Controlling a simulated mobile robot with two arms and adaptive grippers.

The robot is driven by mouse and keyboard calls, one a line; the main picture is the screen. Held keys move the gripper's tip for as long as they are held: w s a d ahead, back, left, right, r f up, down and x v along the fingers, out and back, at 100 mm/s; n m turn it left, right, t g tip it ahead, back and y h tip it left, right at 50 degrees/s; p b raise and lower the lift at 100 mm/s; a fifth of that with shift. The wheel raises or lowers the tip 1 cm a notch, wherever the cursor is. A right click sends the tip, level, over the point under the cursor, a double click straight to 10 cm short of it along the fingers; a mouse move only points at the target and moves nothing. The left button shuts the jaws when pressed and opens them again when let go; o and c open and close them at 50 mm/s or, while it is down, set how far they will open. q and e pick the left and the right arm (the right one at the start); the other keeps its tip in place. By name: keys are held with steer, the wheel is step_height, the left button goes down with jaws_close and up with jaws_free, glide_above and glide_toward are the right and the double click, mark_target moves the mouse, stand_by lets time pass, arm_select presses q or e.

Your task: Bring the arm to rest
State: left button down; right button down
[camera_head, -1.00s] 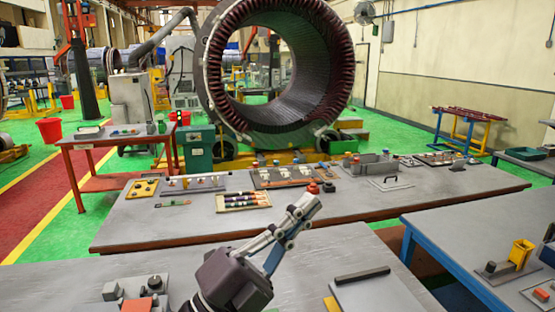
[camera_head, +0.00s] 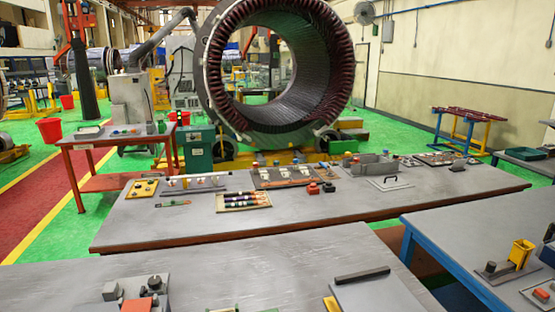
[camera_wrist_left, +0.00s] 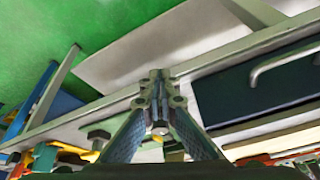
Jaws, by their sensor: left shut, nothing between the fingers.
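My left gripper (camera_wrist_left: 157,80) shows in the left wrist view with its two fingers shut together and nothing between them. Neither gripper shows in the head view now, and no arm is in that picture. The long grey workbench (camera_head: 330,211) stands in the middle of the head view. The nearer grey table (camera_head: 255,262) fills the bottom of that view.
The large stator ring (camera_head: 222,110) stands behind the workbench. A blue-legged table (camera_head: 470,222) with a yellow container (camera_head: 521,254) is at the right.

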arm_select(q)
steer(key=s+f+g+b, duration=0.1)
steer(key=s+f+b, duration=0.2)
steer(key=f, duration=1.3)
steer(key=s+f+g+b, duration=0.1)
steer(key=s+f+b, duration=0.15)
steer(key=f, duration=1.45)
steer(key=s+a+f+g+b, duration=0.1)
steer(key=s+a+f+b, duration=0.2)
steer(key=s+f, duration=1.3)
step_height(320, 180, down, 5)
steer(key=shift+s+r+g+b, duration=0.2)
steer(key=shift+s+g+b, duration=0.15)
steer(key=shift+b, duration=0.4)
steer(key=shift+s+a, duration=0.15)
